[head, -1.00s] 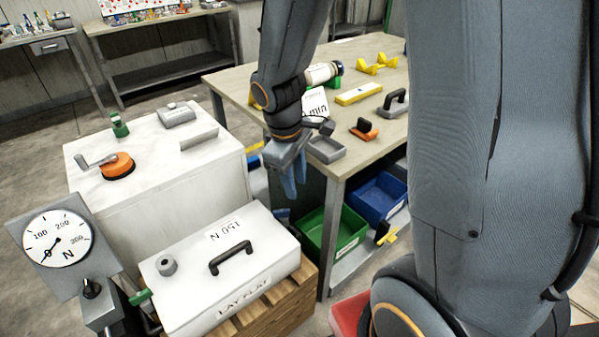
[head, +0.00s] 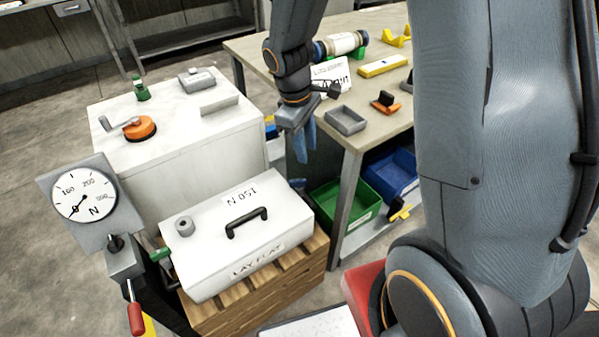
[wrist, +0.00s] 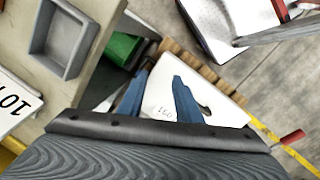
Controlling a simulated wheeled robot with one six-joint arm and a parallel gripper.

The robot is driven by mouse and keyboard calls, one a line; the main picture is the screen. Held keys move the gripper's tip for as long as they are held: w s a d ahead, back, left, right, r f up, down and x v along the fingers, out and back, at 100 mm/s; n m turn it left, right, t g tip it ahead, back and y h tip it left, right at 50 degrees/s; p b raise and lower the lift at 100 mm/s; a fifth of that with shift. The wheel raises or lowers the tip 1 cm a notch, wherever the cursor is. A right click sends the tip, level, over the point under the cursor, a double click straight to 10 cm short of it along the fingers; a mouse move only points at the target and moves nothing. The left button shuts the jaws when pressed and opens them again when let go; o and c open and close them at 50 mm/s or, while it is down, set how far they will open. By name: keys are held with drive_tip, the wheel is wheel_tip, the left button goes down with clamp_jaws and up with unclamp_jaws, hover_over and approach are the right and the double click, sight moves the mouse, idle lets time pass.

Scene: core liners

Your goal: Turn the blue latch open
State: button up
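A white case (head: 240,255) marked "LAY FLAT" and "150 N" lies on a wooden pallet (head: 255,300), its black handle (head: 247,222) on top. A green latch-like piece (head: 163,254) sticks out of its left end. A small dark blue piece (head: 298,183) shows at its far right corner; I cannot tell whether it is the blue latch. My gripper (head: 306,143) hangs above and behind that corner, pointing down, apart from the case. In the wrist view my gripper (wrist: 163,78) has its two blue fingers spread and empty, with the case (wrist: 195,103) beyond them.
A white cabinet (head: 185,150) with an orange crank (head: 140,128) stands behind the case. A workbench (head: 365,135) with a grey tray (head: 346,120) is at right, with green (head: 345,205) and blue (head: 388,180) bins below. A dial gauge (head: 85,195) stands at left.

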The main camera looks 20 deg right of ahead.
drive_tip(key=w+a+f+n+h, duration=0.1)
drive_tip(key=w+f+n, duration=0.2)
drive_tip(key=w+f, duration=0.45)
drive_tip(key=n+g+h+b, duration=0.1)
drive_tip(key=n+h, duration=0.1)
drive_tip(key=n, duration=0.2)
approach(297, 180)
drive_tip(key=shift+p+x, duration=0.5)
drive_tip(key=shift+x, duration=3.75)
clamp_jaws()
